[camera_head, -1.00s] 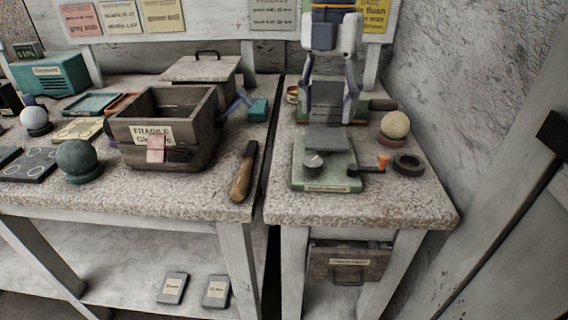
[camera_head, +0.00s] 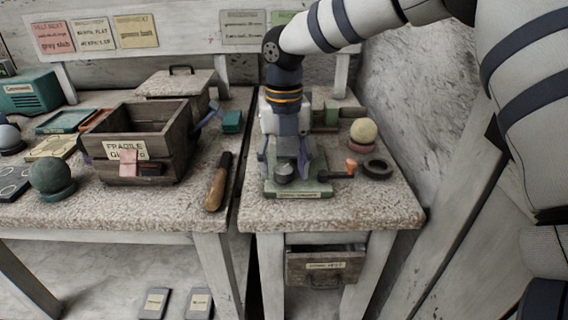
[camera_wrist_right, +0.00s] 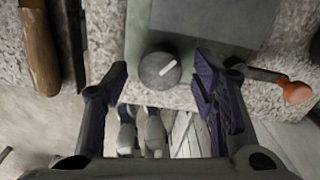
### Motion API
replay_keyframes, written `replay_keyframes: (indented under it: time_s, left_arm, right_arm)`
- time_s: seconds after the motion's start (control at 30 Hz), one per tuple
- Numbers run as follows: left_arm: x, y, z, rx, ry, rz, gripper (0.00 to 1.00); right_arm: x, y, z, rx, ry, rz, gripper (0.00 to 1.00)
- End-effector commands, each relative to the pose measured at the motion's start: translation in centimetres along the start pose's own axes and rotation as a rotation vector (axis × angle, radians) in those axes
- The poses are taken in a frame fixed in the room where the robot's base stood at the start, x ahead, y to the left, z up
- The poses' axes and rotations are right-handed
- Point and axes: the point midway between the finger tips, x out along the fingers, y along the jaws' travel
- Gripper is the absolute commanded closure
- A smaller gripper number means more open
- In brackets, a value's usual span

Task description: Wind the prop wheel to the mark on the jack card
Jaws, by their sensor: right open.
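A green base (camera_head: 297,191) stands on the right-hand table, with a round grey knob (camera_head: 284,173) at its front left and a crank with an orange handle (camera_head: 351,164) at its right. The grey knob also shows in the wrist view (camera_wrist_right: 160,70), with a white line pointing up and right. I cannot tell which is the prop wheel. My right gripper (camera_head: 290,165) points down over the base, its two fingers apart on either side of the knob; the gap shows in the wrist view (camera_wrist_right: 162,85). I cannot pick out a jack card or its mark. My left gripper is out of view.
A black ring (camera_head: 376,168) and a cream ball (camera_head: 363,132) stand right of the base. A wooden-handled tool (camera_head: 217,184) lies left of the gap between the tables. A wooden crate (camera_head: 182,140) stands farther left. A drawer (camera_head: 325,267) hangs below.

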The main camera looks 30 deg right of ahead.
Motion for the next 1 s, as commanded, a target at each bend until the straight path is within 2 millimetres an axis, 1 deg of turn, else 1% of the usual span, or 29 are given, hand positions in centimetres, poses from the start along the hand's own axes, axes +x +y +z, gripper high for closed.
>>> replay_keyframes:
  time_s: [0.1, 0.13, 0.33, 0.67, 0.87, 1.0]
  left_arm:
    - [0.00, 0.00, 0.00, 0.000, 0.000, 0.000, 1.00]
    - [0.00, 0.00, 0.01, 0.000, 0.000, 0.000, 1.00]
    - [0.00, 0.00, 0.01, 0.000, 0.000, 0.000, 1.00]
    - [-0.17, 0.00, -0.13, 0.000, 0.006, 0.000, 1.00]
    - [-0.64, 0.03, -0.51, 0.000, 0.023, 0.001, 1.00]
    - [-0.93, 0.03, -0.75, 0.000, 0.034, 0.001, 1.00]
  right_arm:
    - [-0.03, -0.01, 0.00, 0.000, 0.000, 0.000, 0.47]
    - [-0.03, -0.01, 0.00, 0.000, 0.000, 0.000, 0.49]
    - [-0.05, -0.01, 0.00, 0.001, 0.000, 0.000, 0.95]
    - [-0.13, 0.00, 0.00, 0.032, 0.000, -0.001, 0.95]
    - [-0.25, 0.02, -0.03, 0.140, -0.001, -0.001, 0.95]
    - [-0.21, 0.06, 0.00, 0.258, -0.001, -0.002, 0.95]
